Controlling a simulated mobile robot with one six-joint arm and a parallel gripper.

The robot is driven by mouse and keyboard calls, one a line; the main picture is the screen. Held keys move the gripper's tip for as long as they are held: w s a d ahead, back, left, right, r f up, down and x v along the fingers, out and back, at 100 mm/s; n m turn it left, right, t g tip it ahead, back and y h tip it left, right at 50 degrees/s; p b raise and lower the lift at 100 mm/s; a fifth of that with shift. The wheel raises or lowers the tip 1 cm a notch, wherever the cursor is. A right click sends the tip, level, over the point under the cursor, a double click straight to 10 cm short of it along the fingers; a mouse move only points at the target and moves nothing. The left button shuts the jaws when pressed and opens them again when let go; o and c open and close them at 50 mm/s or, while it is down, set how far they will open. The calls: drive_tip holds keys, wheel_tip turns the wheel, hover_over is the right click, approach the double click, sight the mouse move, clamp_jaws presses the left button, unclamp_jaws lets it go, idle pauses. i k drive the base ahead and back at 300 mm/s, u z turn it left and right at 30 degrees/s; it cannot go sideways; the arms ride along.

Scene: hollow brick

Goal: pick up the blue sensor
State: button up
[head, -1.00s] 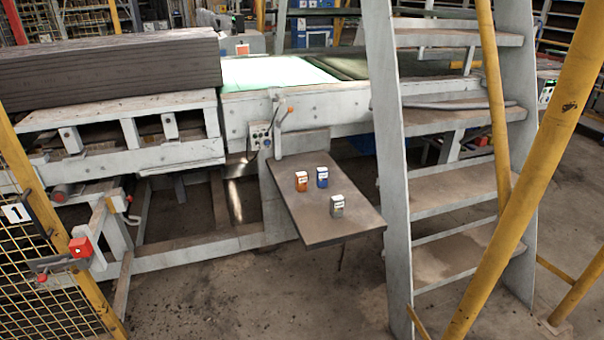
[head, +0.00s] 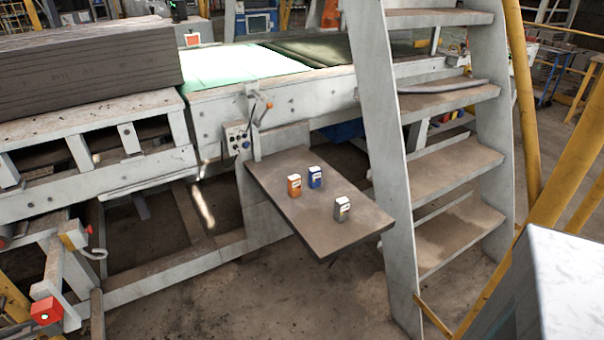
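The blue sensor (head: 315,177) is a small upright box with a white top. It stands on a brown shelf-like table (head: 290,228) that juts out from the machine. An orange sensor (head: 294,186) stands close to its left, with a small gap. A grey sensor (head: 342,209) stands nearer the front right of the table. My gripper is not in view.
Metal stairs (head: 400,200) rise just right of the table, with a yellow post (head: 570,150) further right. A grey-white block-like surface (head: 570,290) fills the lower right corner. The conveyor frame (head: 110,195) runs behind and left. Floor in front is open.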

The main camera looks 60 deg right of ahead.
sight(315, 172)
drive_tip(key=z, duration=0.45)
drive_tip(key=i, duration=1.2)
drive_tip(key=z, duration=0.6)
